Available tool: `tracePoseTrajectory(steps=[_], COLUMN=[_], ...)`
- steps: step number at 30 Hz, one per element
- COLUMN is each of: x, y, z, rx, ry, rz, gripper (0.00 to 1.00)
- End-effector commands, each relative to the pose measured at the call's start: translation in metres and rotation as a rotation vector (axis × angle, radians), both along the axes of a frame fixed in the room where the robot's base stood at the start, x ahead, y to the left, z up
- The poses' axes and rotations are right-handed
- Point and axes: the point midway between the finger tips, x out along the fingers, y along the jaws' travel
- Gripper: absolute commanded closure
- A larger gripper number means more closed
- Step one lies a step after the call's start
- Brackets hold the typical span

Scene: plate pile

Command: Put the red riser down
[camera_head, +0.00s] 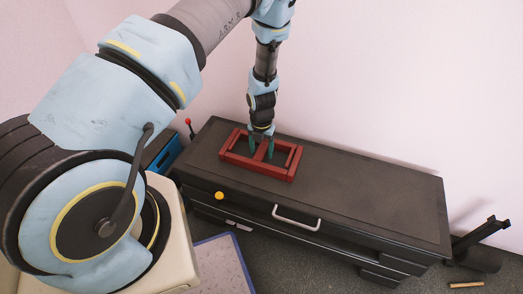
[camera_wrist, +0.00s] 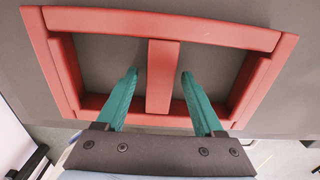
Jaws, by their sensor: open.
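The red riser (camera_head: 276,170) is a rectangular open frame with a middle bar. It rests on the dark cabinet top (camera_head: 355,200), towards the left end. In the wrist view the red riser (camera_wrist: 163,75) fills the upper part, with its middle bar between my fingers. My gripper (camera_head: 262,150) points down over the riser. Its two green fingers show in the wrist view (camera_wrist: 158,80), one on each side of the middle bar. They are open, with a gap on both sides of the bar. The riser's underside is hidden.
The cabinet top to the right of the riser is bare. A yellow ball-like thing (camera_head: 219,195) is at the cabinet's front edge. A drawer handle (camera_head: 297,217) is on the front. A blue box (camera_head: 162,152) stands left of the cabinet. A pale wall rises behind.

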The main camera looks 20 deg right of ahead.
Motion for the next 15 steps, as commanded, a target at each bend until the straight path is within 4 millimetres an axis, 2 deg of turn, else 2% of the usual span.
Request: tracePoseTrajectory(steps=[15], x=[0.0], y=[-0.001], z=[0.098], rx=[-0.002], ry=[-0.002], rz=[-0.002], gripper=[0.31])
